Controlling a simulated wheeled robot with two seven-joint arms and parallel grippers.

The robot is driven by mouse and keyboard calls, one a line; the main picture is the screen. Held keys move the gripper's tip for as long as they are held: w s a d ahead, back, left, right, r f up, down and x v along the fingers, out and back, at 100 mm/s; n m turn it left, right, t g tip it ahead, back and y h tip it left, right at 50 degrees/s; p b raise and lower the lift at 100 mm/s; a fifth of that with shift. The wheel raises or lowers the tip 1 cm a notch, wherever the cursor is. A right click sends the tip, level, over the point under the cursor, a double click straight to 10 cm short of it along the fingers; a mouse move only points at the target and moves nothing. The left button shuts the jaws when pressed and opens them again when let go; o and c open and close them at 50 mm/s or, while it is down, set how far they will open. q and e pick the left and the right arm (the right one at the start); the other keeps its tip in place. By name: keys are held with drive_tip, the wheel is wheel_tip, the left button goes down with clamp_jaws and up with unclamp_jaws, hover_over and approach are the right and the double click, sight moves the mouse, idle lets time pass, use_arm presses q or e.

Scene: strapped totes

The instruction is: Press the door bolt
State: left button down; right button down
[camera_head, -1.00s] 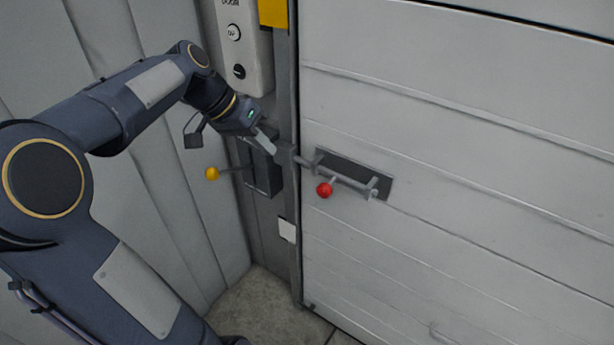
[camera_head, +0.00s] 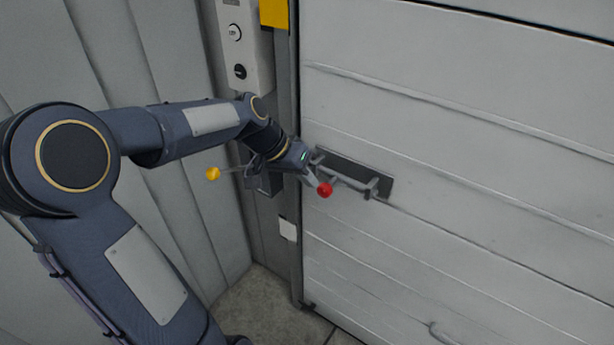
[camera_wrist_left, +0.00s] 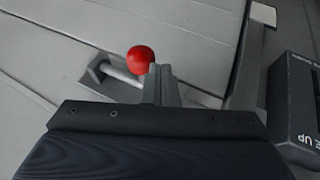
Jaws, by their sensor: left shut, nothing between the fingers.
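The door bolt (camera_head: 352,186) is a grey rod on a dark plate (camera_head: 378,182) on the white panelled door. A red ball knob (camera_head: 324,190) sits on its handle; the knob also shows in the left wrist view (camera_wrist_left: 140,59). My left gripper (camera_head: 314,181) is shut and empty, with its fingertips right beside the red knob. In the left wrist view, the shut fingers (camera_wrist_left: 161,84) overlap the knob's right edge; I cannot tell whether they touch it. Part of the bolt is hidden behind the gripper. My right gripper is not in view.
A lever with a yellow ball (camera_head: 212,173) sticks out left of the door post, close to my left wrist. A grey button box (camera_head: 243,50) is mounted above it. Corrugated wall stands at left.

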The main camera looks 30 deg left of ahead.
sight(330, 189)
use_arm(q)
drive_tip(key=shift+s+d+b, duration=0.15)
drive_tip(key=shift+d, duration=1.25)
drive_tip(key=shift+s+d+b, duration=0.15)
drive_tip(key=shift+d, duration=1.2)
